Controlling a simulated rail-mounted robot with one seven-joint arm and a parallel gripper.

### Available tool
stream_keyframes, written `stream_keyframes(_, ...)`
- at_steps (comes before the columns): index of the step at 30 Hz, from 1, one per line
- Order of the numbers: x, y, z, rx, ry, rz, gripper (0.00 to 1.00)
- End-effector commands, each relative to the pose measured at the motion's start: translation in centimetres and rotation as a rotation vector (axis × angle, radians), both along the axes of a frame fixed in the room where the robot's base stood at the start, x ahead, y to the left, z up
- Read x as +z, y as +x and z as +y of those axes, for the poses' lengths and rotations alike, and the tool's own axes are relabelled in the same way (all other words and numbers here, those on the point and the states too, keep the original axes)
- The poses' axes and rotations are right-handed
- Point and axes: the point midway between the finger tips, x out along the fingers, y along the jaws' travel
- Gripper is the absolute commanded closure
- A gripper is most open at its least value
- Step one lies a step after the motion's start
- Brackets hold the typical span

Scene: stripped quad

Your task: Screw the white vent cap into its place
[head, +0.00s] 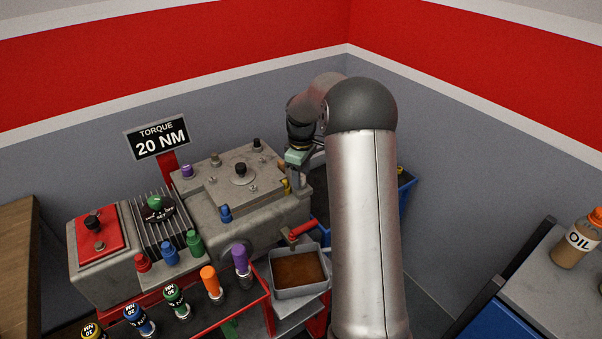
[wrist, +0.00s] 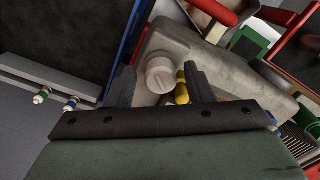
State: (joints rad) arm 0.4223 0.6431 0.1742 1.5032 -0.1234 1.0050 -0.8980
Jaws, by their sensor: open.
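The white vent cap (wrist: 160,74) is round and off-white, with a slot across its face. In the wrist view it sits at the side of the grey engine block (wrist: 207,72), and I cannot tell how deep it is seated. My gripper (wrist: 159,70) is open, with one finger on each side of the cap in this view; contact is not clear. A yellow plug (wrist: 182,88) is beside the cap, close to the right finger. In the head view my gripper (head: 297,178) is at the right end of the engine block (head: 245,205), and the cap is hidden.
A red-handled tap (head: 300,231) is above a drain tray (head: 300,293) of brown liquid. Several coloured tools, including an orange one (head: 211,281), stand on the red cart in front. A blue bin (head: 408,190) is behind my arm. An oil bottle (head: 579,240) stands at far right.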

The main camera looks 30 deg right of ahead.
Motion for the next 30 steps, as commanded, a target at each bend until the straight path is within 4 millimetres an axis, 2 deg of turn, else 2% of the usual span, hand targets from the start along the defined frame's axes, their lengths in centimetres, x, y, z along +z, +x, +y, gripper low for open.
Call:
stream_keyframes(16,0.15,0.13,-0.07,0.518,0.002,0.001,0.52)
stream_keyframes(23,-0.05,0.15,-0.09,0.563,0.0,0.001,0.52)
stream_keyframes(28,-0.04,0.15,-0.09,0.561,0.0,0.001,0.96)
stream_keyframes(30,-0.04,0.16,-0.08,0.559,0.0,0.001,0.96)
